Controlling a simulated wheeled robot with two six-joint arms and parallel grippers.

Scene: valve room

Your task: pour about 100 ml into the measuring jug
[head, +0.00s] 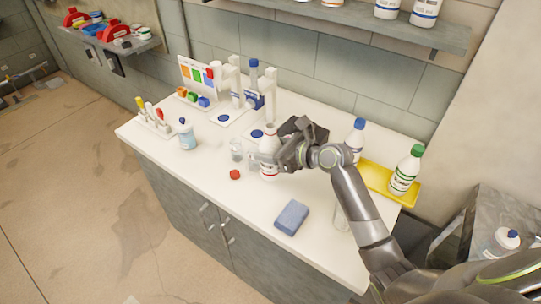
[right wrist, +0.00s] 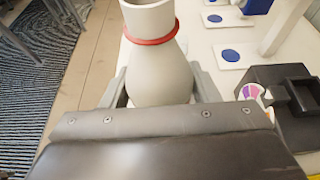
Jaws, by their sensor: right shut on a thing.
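My right gripper (head: 275,160) is shut on a white bottle with a red neck ring (head: 268,142). The bottle is roughly upright over the counter; I cannot tell whether its base touches. In the right wrist view the open-necked bottle (right wrist: 160,70) sits between the fingers of the gripper (right wrist: 160,92). A loose red cap (head: 235,174) lies on the counter to its left. A small clear vessel (head: 237,151), perhaps the measuring jug, stands just left of the bottle; its markings and contents are too small to read. My left gripper is not in view.
A blue sponge (head: 291,217) lies near the front edge, with a clear glass (head: 341,217) to its right.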

